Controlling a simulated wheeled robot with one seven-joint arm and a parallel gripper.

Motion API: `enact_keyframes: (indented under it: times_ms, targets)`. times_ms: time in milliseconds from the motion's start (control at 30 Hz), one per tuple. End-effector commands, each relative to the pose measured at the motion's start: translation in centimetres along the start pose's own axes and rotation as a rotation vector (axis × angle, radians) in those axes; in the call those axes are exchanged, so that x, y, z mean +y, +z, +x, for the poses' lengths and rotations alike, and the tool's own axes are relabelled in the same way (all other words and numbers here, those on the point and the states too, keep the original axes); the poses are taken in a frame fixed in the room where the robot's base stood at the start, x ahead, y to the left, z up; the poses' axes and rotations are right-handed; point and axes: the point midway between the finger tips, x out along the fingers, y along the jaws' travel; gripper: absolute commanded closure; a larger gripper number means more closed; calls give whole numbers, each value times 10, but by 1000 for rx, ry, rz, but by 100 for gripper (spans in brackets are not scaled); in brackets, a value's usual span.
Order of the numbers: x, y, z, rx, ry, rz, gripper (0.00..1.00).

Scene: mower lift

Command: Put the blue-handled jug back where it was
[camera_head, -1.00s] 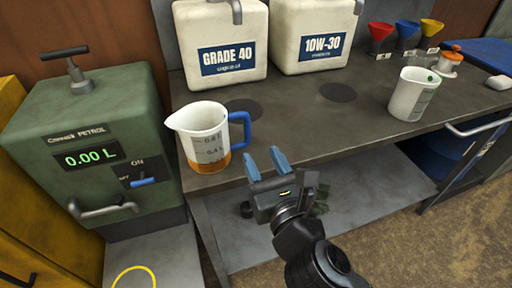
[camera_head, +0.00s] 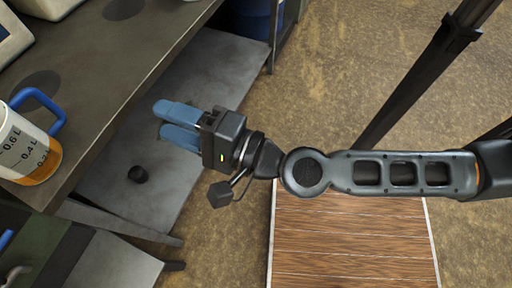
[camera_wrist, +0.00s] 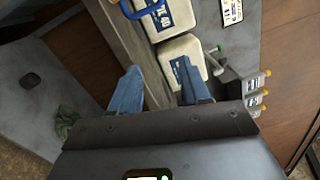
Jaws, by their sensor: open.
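The blue-handled jug (camera_head: 22,145) stands upright on the dark workbench (camera_head: 95,60) near its front edge, cut off by the left side of the head view. It is white with litre marks and holds some amber liquid. Its blue handle (camera_head: 45,105) points toward the bench's far end. My gripper (camera_head: 160,119) is open and empty, apart from the jug, to its right and out past the bench's front edge. In the wrist view, a blue curved piece, probably the handle (camera_wrist: 142,10), shows at the top, beyond the open fingers (camera_wrist: 158,66).
White oil cans (camera_wrist: 183,58) stand at the back of the bench. A dark round mark (camera_head: 124,9) lies on the bench top; another, partly hidden, is behind the jug. A grey lower shelf (camera_head: 200,70) lies under the bench. Small bottles (camera_wrist: 255,90) show at right.

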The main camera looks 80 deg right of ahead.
Motion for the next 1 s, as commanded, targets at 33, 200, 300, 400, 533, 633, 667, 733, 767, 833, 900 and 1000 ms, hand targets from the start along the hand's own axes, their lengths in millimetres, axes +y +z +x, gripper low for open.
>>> enact_keyframes:
  times_ms: [33, 200, 300, 400, 533, 633, 667, 733, 767, 833, 900, 1000]
  targets:
    - [0, -2, -18, -25, 21, -172, 54]
    - [1, -4, -67, -150, 70, -770, 54]
    - [3, -6, -95, -245, 96, -1103, 54]
    - [6, -8, -119, -342, 113, -1383, 54]
    - [8, -12, -139, -438, 117, -1632, 54]
    - [10, -13, -147, -480, 117, -1730, 54]
    - [10, -14, -148, -486, 117, -1744, 54]
    - [10, -14, -149, -494, 115, -1764, 54]
    - [10, -14, -149, -495, 115, -1766, 54]
    - [10, -14, -149, -494, 114, -1765, 54]
    - [10, -14, -149, -493, 114, -1763, 54]
    - [10, -14, -149, -492, 114, -1762, 54]
